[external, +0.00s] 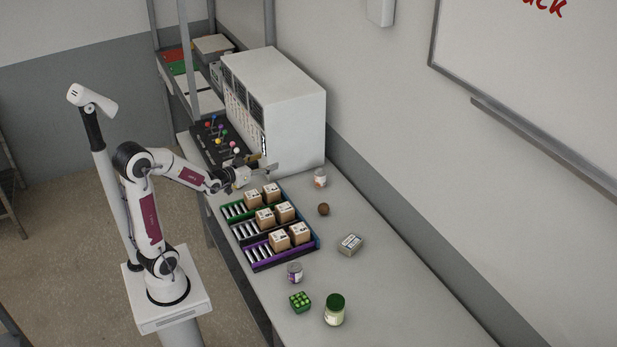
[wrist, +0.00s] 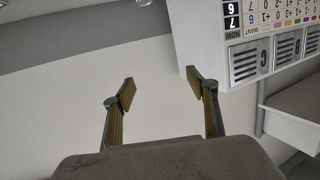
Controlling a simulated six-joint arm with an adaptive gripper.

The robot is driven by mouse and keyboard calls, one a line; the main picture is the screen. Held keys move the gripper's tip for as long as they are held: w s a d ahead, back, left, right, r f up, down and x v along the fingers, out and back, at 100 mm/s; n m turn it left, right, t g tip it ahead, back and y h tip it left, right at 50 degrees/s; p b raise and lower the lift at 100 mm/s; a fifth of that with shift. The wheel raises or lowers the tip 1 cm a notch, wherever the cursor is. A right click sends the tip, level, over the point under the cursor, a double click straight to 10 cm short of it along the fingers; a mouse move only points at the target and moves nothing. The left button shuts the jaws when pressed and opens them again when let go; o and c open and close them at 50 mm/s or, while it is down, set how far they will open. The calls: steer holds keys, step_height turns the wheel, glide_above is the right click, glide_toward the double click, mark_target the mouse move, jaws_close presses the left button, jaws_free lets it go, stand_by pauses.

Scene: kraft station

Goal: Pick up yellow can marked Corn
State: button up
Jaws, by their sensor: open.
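I cannot make out a yellow can marked Corn in either view. A small can or jar with a pale, reddish label (external: 320,178) stands at the back of the table by the white cabinet; its marking is too small to read. A can with a purple label (external: 294,272) stands nearer the front. My gripper (external: 264,166) is raised beside the white cabinet, above the far end of the racks. In the wrist view my gripper (wrist: 160,90) is open and empty, its two fingers apart, with pale wall beyond.
Racks holding several brown boxes (external: 272,191) lie on the table (external: 400,290). A white cabinet (external: 295,105) and a board of coloured balls (external: 210,145) stand behind. A brown ball (external: 323,209), small carton (external: 350,243), green block (external: 300,302) and green-lidded jar (external: 334,312) stand right and front.

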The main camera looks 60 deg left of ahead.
steer(key=s+a+f+n+g+y, duration=0.2)
steer(key=a+f+y, duration=0.1)
steer(key=a+f, duration=0.7)
steer(key=n+g, duration=0.3)
glide_above(236, 189)
steer(key=s+d, duration=0.3)
steer(key=shift+y, duration=0.4)
steer(key=f, duration=1.1)
steer(key=shift+s+a, duration=0.1)
steer(key=shift+s, duration=0.1)
steer(key=shift+w, duration=0.1)
steer(key=shift+x, duration=1.25)
steer(key=shift+s+f+x, duration=0.1)
steer(key=shift+s+x, duration=0.05)
steer(key=shift+x, duration=0.65)
steer(key=shift+s+f+x, duration=0.1)
steer(key=shift+f+x, duration=0.05)
steer(key=shift+x, duration=1.7)
steer(key=shift+a, duration=0.1)
